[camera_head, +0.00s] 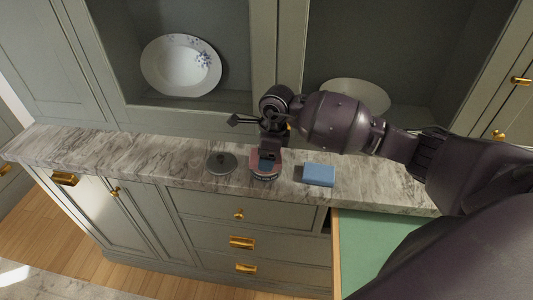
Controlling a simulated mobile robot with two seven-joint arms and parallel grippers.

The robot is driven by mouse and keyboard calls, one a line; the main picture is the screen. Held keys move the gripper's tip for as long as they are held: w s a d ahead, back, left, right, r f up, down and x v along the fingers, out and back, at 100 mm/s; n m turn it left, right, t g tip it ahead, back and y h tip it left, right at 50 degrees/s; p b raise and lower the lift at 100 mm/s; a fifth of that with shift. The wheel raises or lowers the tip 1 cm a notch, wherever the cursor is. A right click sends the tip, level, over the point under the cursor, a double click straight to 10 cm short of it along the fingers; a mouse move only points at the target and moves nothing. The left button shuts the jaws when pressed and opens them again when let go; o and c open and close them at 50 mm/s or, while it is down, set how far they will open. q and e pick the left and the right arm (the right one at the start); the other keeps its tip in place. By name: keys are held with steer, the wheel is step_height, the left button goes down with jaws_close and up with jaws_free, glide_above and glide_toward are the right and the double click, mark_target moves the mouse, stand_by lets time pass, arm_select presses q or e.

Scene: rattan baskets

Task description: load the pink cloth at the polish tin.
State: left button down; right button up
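A small round tin (266,176) with a dark side sits on the marble counter, likely the polish tin. My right gripper (268,157) points down directly over it, at or just above its top. A pinkish patch (255,160) shows beside the fingers at the tin's top; it may be the pink cloth, but it is too small and covered to be sure. The fingers are dark and largely hidden, so I cannot tell whether they are open or shut. My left gripper is not in view.
A round grey lid with a knob (221,163) lies left of the tin. A blue block (319,174) lies to its right. Plates (181,66) stand in the cabinet niches behind. The counter's left part (110,151) is clear. A green surface (372,243) lies below right.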

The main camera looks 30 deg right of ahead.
steer(key=shift+f, duration=0.35)
stand_by(0.7)
steer(key=shift+b, duration=0.4)
stand_by(0.4)
steer(key=shift+f, duration=0.1)
stand_by(0.6)
steer(key=shift+r+p, duration=0.35)
steer(key=shift+r, duration=0.4)
steer(key=shift+r+p, duration=0.65)
steer(key=shift+r, duration=0.7)
steer(key=shift+r+p, duration=0.7)
steer(key=shift+r, duration=0.75)
